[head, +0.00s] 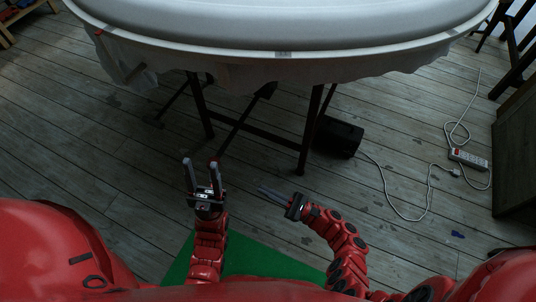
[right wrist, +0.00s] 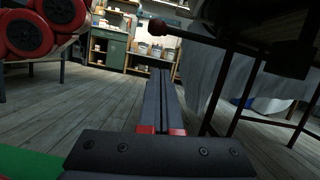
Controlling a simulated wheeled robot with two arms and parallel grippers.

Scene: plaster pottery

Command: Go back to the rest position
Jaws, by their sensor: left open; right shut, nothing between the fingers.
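My left gripper (head: 203,176) is in the lower middle of the head view. Its two fingers stand apart and point up the picture, with nothing between them. My right gripper (head: 268,192) is to the right of it, its fingers together and pointing left toward the left gripper. In the right wrist view the right fingers (right wrist: 160,95) lie side by side, shut and empty. Both grippers are in front of the table, apart from each other and over the floor.
A round white-covered table (head: 285,42) on dark legs stands ahead. A black box (head: 338,137) sits under it. A power strip (head: 468,159) and its cable lie on the floor at right. A green patch (head: 260,262) is below. A green cabinet (right wrist: 110,48) stands far back.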

